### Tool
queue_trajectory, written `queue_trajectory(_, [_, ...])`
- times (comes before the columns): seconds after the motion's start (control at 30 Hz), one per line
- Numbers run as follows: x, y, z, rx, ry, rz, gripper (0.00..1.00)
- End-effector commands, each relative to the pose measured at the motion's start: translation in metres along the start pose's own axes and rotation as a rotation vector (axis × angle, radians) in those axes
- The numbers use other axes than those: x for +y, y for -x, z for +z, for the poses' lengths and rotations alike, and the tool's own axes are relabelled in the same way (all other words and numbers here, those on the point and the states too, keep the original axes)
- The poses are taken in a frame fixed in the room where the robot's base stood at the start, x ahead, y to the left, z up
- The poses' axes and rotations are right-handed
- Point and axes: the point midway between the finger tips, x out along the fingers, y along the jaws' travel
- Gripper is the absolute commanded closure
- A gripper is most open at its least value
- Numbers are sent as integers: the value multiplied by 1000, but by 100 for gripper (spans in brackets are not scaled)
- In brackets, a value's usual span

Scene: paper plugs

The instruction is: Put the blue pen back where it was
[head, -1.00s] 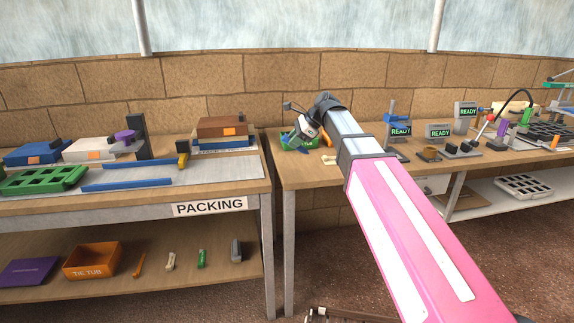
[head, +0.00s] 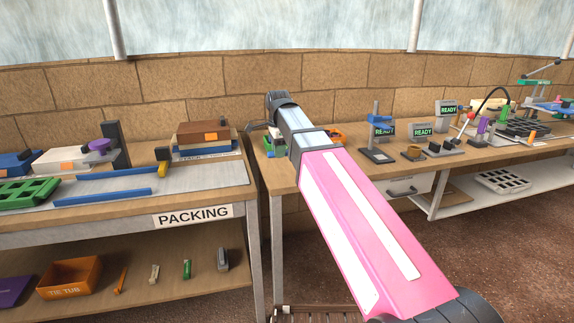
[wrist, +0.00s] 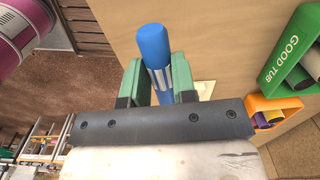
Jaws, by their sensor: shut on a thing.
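In the wrist view the blue pen (wrist: 152,46) stands between the two green fingers of my gripper (wrist: 158,86), which is shut on it. Its blue rounded end sticks out past the fingers, and a white-and-blue part shows between them. The pen appears to be over or beside the wooden table edge; its height above the table is not clear. In the head view my own arm hides the gripper's fingers and the pen.
The green GOOD TUB (wrist: 290,52) and an orange tub (wrist: 272,112), both holding coloured pieces, are right of the pen. The PACKING bench (head: 110,208) stands left, with a gap before the wooden table (head: 310,180). Several READY screens (head: 422,130) and small stands are further right.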

Motion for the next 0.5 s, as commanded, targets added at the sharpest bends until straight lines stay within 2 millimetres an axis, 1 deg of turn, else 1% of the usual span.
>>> queue_trajectory(0.03, [-9,-7,-9,0,-2,1,98])
queue_trajectory(0.1, [-17,-15,-20,-1,-3,2,98])
queue_trajectory(0.23, [-29,-27,-35,-1,-1,0,98])
queue_trajectory(0.33, [-34,-32,-42,-1,0,0,98])
queue_trajectory(0.5, [-35,-38,-45,-1,2,0,98])
